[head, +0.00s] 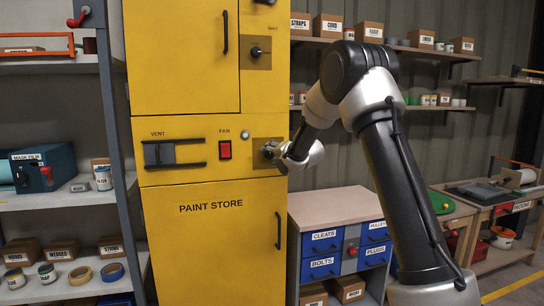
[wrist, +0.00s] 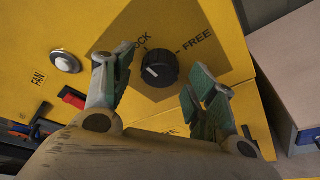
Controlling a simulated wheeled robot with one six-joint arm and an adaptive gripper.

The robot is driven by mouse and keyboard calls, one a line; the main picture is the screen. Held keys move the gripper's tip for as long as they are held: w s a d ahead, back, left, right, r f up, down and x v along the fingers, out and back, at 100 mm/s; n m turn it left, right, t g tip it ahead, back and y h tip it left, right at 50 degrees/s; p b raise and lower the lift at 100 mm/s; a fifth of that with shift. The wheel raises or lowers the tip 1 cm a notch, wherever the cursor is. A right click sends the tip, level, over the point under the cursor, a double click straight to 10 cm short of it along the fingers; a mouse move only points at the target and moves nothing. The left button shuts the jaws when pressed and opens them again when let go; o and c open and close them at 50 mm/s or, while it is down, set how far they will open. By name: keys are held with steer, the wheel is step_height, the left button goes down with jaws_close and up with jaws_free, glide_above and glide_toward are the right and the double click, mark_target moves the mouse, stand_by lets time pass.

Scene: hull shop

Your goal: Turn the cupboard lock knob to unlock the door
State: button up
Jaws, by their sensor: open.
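The yellow cupboard (head: 215,195), marked PAINT STORE, stands in the middle of the head view with its doors shut. Its round black lock knob (wrist: 159,68) sits on a brownish plate (wrist: 185,84) in the wrist view, between a mark by LOCK at upper left and one by FREE at upper right. A pale mark shows on the knob's lower left face. My gripper (wrist: 160,82) is open, with one green-padded finger on each side of the knob in the picture and gaps between. In the head view my gripper (head: 277,153) is at the plate and largely hides the knob.
Another black knob (head: 256,52) is on an upper plate. A red FAN switch (head: 225,149), a round button (head: 245,134) and a VENT slider (head: 160,153) lie left of my gripper. A drawer unit (head: 340,206) stands right of the cupboard, below my arm.

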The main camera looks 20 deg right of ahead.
steer(key=shift+w, duration=0.1)
steer(key=c, duration=1)
